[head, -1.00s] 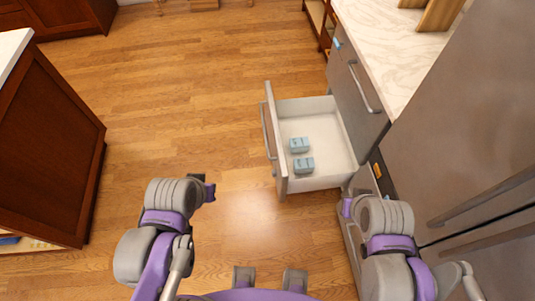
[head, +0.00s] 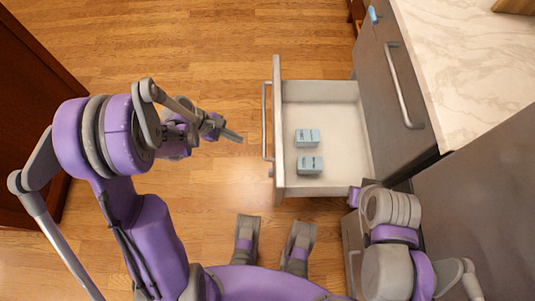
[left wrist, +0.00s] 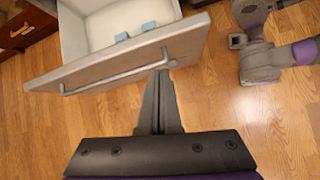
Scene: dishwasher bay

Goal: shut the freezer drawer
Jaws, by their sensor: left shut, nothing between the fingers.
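The freezer drawer (head: 330,97) stands pulled out from the cabinet, a white bin with a pale front panel. Its bar handle (head: 265,120) is on the panel's left side; the panel and handle (left wrist: 110,77) also show in the left wrist view. Two small light-blue boxes lie inside. My left gripper (head: 238,137) is shut and empty, left of the handle and pointing toward it, with a small gap in the head view. In the left wrist view its fingertips (left wrist: 162,73) overlap the handle's line. My right gripper (head: 354,197) is near the drawer's near right corner; its fingers are not clear.
A grey cabinet with a marble counter (head: 460,60) stands right of the drawer, and a grey appliance (head: 475,195) is nearer. A dark wood cabinet (head: 30,90) is at the left. The wooden floor left of the drawer is clear.

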